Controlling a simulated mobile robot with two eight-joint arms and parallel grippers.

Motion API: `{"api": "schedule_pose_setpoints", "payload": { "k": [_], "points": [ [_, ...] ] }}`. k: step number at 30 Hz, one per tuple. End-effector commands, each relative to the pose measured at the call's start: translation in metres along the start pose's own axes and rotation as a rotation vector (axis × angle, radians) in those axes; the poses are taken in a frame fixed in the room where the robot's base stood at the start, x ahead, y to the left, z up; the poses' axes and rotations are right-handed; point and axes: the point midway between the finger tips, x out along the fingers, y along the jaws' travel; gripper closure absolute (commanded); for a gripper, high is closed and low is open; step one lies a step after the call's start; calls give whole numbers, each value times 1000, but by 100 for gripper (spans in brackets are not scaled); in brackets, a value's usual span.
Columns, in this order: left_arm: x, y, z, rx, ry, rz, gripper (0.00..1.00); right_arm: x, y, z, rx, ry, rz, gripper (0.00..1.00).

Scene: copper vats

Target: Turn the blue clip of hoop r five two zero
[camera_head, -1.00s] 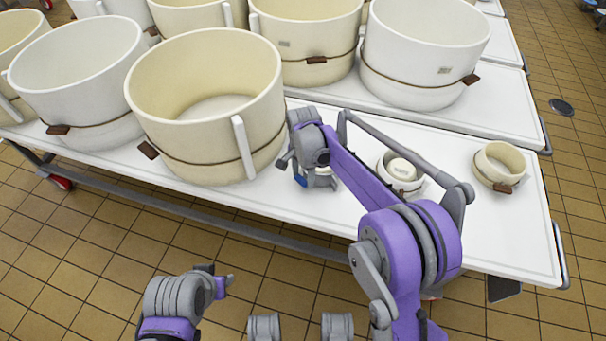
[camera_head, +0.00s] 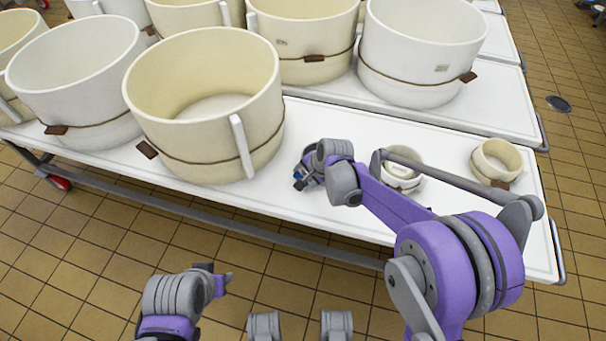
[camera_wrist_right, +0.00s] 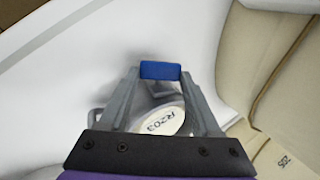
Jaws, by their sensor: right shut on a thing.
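My right gripper (camera_head: 303,178) is low over the front of the white table, beside the big cream vat. In the right wrist view its two fingers are shut on a blue clip (camera_wrist_right: 160,70), held between the fingertips. Just below is a pale round piece labelled R203 (camera_wrist_right: 162,121), partly covered by the gripper. Whether the clip is joined to it is unclear. I can read no R520 label. My left gripper (camera_head: 222,284) is over the floor at the lower left, apart from everything; its jaws are too small to judge.
The white table (camera_head: 330,225) carries the big cream vat (camera_head: 205,110) left of my right gripper. A small white hoop (camera_head: 402,176) and a small cream hoop (camera_head: 497,160) stand to its right. More big vats stand behind. The tiled floor in front is clear.

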Motion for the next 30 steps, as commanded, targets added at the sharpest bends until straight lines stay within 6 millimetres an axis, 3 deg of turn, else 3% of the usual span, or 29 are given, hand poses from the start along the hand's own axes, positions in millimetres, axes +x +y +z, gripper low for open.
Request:
{"api": "schedule_pose_setpoints", "payload": {
  "k": [10, 25, 26, 30],
  "points": [
    [7, 0, 2, 0, -2, 0, 60, 1, 4, 0, 1, 0, -142, 91],
    [8, 0, 2, 0, -2, 0, 60, 1, 4, 0, 0, -1, -165, 91],
    [8, 0, 2, 0, -2, 0, 60, 1, 4, 0, 0, -1, -164, 34],
    [8, 0, 2, 0, -2, 0, 60, 1, 4, 0, 0, -1, -164, 9]
  ]
}}
